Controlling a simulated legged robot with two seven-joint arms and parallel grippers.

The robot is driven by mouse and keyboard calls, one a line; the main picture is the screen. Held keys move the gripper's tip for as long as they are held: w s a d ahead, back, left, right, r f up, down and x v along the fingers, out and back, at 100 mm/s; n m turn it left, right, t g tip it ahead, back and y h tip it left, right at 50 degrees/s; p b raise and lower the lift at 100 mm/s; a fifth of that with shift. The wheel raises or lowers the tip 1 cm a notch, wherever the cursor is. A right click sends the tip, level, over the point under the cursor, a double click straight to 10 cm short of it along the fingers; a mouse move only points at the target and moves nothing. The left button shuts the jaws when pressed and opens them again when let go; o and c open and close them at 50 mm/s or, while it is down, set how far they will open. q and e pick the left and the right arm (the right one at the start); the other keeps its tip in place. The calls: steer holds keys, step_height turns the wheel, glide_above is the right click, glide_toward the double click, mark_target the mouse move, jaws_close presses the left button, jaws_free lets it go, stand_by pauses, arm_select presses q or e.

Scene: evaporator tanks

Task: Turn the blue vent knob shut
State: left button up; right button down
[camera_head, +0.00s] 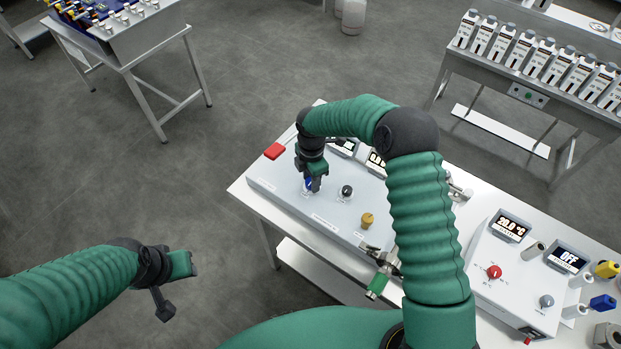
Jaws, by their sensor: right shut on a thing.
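The blue vent knob (308,184) sits near the left end of the grey control panel (268,189) on the table, and only part of it shows. My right gripper (312,183) points down over it and is shut on it, hiding much of the knob. My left gripper (176,290) hangs over the floor at the lower left, away from the table. Its two fingers are apart and nothing is between them.
A black knob (346,191) and a yellow knob (367,219) stand to the right on the same panel. A second panel with a red knob (494,271) is farther right.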

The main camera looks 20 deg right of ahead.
steer(key=shift+w+d+r, duration=0.15)
steer(key=shift+w+r, duration=0.1)
steer(key=c, duration=1.2)
jaws_free()
steer(key=o, duration=0.3)
steer(key=shift+f, duration=0.2)
steer(key=shift+s, duration=0.1)
steer(key=shift+r, duration=0.4)
step_height(320, 180, up, 16)
steer(key=b, duration=0.2)
steer(key=shift+b, duration=0.35)
